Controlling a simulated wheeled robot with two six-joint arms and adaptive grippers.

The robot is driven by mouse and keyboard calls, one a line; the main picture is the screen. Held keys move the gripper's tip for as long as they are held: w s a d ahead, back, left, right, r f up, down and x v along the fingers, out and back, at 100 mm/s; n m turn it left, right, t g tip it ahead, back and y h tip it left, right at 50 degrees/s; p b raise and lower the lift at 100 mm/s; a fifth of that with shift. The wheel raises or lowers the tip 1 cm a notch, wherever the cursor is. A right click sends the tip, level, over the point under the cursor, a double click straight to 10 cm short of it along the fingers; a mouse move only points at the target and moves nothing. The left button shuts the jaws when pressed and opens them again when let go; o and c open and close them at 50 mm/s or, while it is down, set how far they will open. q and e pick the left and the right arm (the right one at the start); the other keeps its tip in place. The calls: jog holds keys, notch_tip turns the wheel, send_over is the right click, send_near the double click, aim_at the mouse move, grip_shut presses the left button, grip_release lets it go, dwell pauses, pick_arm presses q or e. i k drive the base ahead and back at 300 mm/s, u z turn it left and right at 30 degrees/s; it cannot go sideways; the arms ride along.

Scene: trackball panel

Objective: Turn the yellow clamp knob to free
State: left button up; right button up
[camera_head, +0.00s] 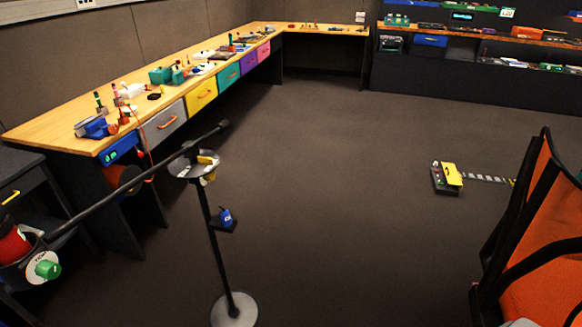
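A yellow clamp knob (208,160) sits at the top of a black floor stand (216,250), beside a grey disc (183,168) where a long boom (120,192) crosses the pole. The knob is small and partly hidden by the boom and clamp, so its setting cannot be read. A blue knob (225,217) is lower on the pole. A green knob (46,268) on a pale dial is near the boom's lower left end. Neither of my grippers is in view.
A long wooden bench (50,127) with coloured drawers runs along the left wall. An orange chair-like frame (545,240) stands at right. A yellow and black device (447,178) lies on the floor. The central floor (340,200) is clear. The stand's round base (234,310) is at bottom.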

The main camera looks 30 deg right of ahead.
aim_at(212, 177)
jog(key=z, duration=0.25)
jog(key=i, duration=1)
